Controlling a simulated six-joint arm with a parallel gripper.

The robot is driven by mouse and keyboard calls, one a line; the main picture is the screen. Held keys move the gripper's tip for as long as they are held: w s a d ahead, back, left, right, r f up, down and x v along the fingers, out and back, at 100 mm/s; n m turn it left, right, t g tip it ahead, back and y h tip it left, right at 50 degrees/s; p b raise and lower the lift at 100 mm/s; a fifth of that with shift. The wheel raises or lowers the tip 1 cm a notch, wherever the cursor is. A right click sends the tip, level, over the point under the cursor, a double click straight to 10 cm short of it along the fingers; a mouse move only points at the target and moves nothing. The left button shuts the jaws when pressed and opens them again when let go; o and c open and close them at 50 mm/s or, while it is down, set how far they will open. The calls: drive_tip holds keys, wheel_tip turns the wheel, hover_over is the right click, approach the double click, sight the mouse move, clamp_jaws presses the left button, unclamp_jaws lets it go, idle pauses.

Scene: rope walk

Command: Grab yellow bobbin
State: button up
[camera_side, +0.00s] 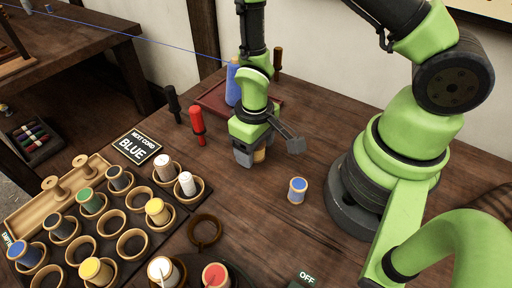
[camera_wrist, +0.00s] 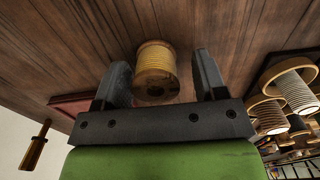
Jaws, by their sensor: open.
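A yellow bobbin (camera_wrist: 155,68) with wooden ends is on the table between the two fingers of my gripper (camera_wrist: 158,85) in the wrist view. In the side view my gripper (camera_side: 247,155) is low over the table, and only a small part of this bobbin (camera_side: 260,155) shows beside the fingers. The fingers are open, with a gap on each side of the bobbin. Two more yellow bobbins, one at the rack's right (camera_side: 157,211) and one at its front (camera_side: 96,270), stand in the ring rack in the side view.
A blue bobbin (camera_side: 297,190) stands alone on the table right of my gripper. The ring rack (camera_side: 131,243) with several bobbins is at left. A sign reading NEXT CORD BLUE (camera_side: 137,146), a red handled tool (camera_side: 197,124) and a red tray (camera_side: 212,97) lie behind.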

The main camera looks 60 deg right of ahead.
drive_tip(key=shift+f, duration=0.45)
drive_tip(key=c, duration=0.8)
drive_tip(key=shift+r, duration=0.1)
